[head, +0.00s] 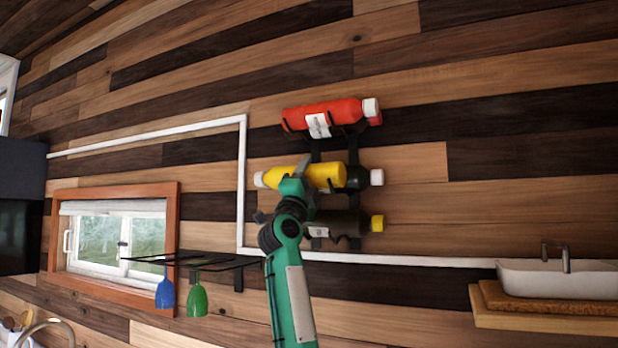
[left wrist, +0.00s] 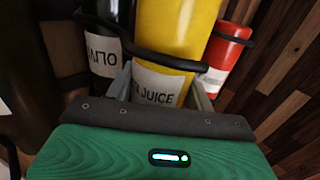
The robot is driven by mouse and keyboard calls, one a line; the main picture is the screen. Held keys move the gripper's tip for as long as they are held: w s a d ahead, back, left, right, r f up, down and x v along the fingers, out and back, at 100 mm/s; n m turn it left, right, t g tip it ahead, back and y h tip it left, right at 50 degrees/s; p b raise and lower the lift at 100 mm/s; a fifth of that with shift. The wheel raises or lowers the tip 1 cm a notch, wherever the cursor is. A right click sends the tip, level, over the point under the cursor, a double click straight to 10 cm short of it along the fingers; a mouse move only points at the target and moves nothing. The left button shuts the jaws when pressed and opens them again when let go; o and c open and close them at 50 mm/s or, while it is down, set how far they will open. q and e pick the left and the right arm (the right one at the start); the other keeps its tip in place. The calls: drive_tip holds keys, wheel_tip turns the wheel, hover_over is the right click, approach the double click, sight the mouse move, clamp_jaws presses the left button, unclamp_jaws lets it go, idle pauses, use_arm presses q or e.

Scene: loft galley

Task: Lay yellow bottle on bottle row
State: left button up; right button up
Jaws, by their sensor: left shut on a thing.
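The yellow bottle (head: 325,176) lies on its side at the middle level of the black wall rack (head: 353,150), its white cap to the left. My left gripper (head: 298,177) is shut on it. In the left wrist view, the fingers (left wrist: 162,92) stand on either side of the yellow bottle (left wrist: 175,35) near its white label. A black rack bar crosses the bottle's front there. Whether the rack bears its weight I cannot tell. My right gripper is not in view.
A red bottle (head: 340,112) lies above on the rack. A dark bottle with a white cap (head: 360,177) is beside the yellow one, and another with a yellow cap (head: 345,222) lies below. A black shelf (head: 205,261) with hanging glasses is lower left; a sink (head: 560,277) is right.

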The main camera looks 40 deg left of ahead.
use_arm(q)
drive_tip(key=o, duration=1.4)
drive_tip(key=shift+s, duration=0.1)
drive_tip(key=shift+f, duration=0.2)
drive_tip(key=b+v, duration=0.8)
drive_tip(key=v, duration=0.5)
drive_tip(key=shift+s+f, duration=0.1)
drive_tip(key=shift+s, duration=0.15)
